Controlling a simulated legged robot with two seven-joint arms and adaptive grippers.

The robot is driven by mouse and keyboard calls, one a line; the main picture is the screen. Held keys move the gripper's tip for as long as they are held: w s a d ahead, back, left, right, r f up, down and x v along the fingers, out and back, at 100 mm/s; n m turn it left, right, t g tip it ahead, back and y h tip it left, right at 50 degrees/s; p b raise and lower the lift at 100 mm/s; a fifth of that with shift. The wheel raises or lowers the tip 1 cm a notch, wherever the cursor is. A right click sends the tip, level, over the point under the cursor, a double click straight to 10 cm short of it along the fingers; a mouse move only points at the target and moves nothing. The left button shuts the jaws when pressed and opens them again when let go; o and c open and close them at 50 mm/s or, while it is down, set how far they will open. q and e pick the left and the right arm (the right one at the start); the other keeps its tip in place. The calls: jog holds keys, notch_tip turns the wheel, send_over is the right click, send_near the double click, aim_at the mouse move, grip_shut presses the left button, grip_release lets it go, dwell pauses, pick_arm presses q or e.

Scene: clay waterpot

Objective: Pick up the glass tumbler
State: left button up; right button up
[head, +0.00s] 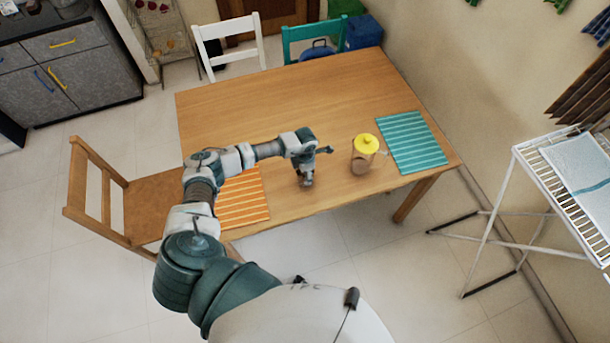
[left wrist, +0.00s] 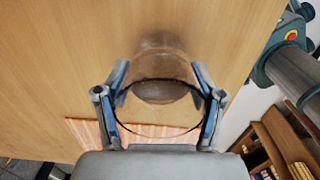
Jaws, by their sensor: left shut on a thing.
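The clear glass tumbler (left wrist: 160,62) shows in the left wrist view between the two fingers of my left gripper (left wrist: 160,92). Its dark round rim lies nearest the camera and its body narrows away toward the wooden table. The fingers are closed on its sides. In the head view my left gripper (head: 306,181) points down over the table near its front edge, and the tumbler is too small and covered to make out clearly. I cannot tell whether its base touches the table. My right gripper is in neither view.
A brownish see-through jar with a yellow lid (head: 364,152) stands right of my gripper on the table (head: 280,100). A teal striped mat (head: 412,142) lies beyond it, and an orange striped mat (head: 243,196) lies to the left. The back of the table is clear.

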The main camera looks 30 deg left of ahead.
pick_arm(q)
jog(key=shift+r, duration=0.1)
jog(key=shift+r+b, duration=0.3)
jog(key=shift+r, duration=1.4)
jog(key=s+d+r+b, duration=0.1)
jog(key=s+d, duration=0.8)
jog(key=s, duration=0.4)
jog(key=shift+r, duration=0.2)
dwell(0.8)
